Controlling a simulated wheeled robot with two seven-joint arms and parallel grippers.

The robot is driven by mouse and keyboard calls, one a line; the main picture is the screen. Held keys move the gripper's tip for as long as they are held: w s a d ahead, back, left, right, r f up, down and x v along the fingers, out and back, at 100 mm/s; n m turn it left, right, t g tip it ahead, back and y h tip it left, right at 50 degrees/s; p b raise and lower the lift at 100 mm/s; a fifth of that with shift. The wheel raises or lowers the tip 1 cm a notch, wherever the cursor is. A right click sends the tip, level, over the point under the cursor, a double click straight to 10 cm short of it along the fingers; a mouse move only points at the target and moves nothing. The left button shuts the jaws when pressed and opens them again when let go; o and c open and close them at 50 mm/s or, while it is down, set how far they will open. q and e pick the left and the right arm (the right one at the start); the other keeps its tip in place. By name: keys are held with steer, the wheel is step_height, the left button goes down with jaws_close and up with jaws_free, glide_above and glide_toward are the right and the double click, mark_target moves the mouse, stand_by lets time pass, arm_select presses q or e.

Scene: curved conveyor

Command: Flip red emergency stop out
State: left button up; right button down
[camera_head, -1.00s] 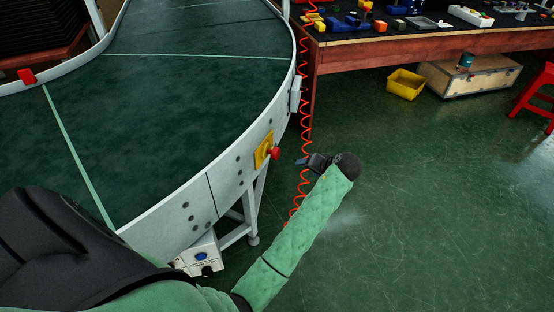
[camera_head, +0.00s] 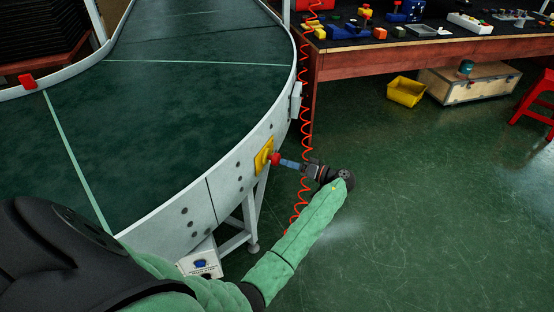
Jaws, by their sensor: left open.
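The red emergency stop (camera_head: 274,159) sticks out from a yellow plate (camera_head: 262,156) on the outer side wall of the curved conveyor. My left gripper (camera_head: 283,162) points left at the button from the right. Its blue-tipped fingers are open, with their tips right at the button. I cannot tell whether they touch it or reach around it. My right gripper is not in view.
The green conveyor (camera_head: 190,90) with its pale side wall curves along the left. A coiled red hose (camera_head: 306,120) hangs behind my wrist. A workbench (camera_head: 350,52) stands at the back right, with a yellow bin (camera_head: 406,91) on the floor.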

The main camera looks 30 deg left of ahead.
mark_target(277, 159)
arm_select(q)
steer(key=a, duration=0.5)
steer(key=shift+s+a+p, duration=0.25)
steer(key=shift+s+p, duration=0.05)
steer(key=shift+s, duration=0.05)
